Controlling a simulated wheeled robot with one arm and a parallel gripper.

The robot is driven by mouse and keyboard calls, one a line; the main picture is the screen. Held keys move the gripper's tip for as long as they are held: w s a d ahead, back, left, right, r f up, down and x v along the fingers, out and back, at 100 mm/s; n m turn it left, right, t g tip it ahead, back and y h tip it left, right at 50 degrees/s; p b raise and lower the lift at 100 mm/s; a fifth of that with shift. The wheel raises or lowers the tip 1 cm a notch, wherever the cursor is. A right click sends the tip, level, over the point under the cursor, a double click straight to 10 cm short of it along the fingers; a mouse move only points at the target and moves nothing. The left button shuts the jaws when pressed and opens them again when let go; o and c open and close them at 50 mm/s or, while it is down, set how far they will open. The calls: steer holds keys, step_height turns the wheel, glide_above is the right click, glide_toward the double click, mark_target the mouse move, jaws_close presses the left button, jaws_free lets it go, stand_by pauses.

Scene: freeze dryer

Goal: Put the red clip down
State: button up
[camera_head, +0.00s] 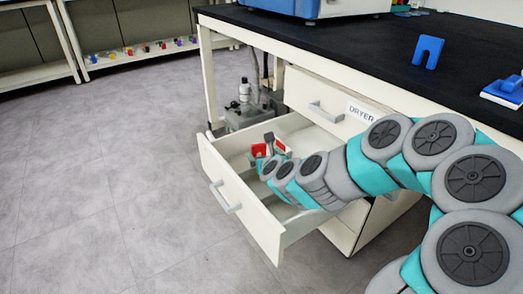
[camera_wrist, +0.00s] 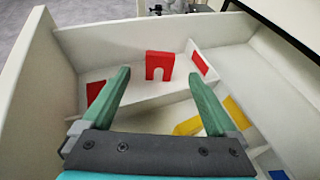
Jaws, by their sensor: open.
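The red clip (camera_wrist: 160,57), a small arch with a notch at its bottom, stands upright in a compartment of the open drawer (camera_head: 240,188) in the wrist view. My gripper (camera_wrist: 159,75) is open, its two green fingers spread to either side of the clip. The clip appears just beyond the fingertips, with a visible gap on each side. Red panels mark this compartment's walls at left (camera_wrist: 95,92) and right (camera_wrist: 199,62). In the head view my arm reaches into the drawer, and red patches show by my gripper; which is the clip is hard to tell.
A yellow-marked compartment (camera_wrist: 236,112) lies beside the red one, behind a low divider. A blue clip (camera_head: 428,50) stands on the black worktop (camera_head: 340,40) above. A closed drawer labelled DRYER (camera_head: 325,105) is over the open one. The floor at left is clear.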

steer(key=shift+b+v, duration=0.55)
steer(key=shift+v, duration=0.75)
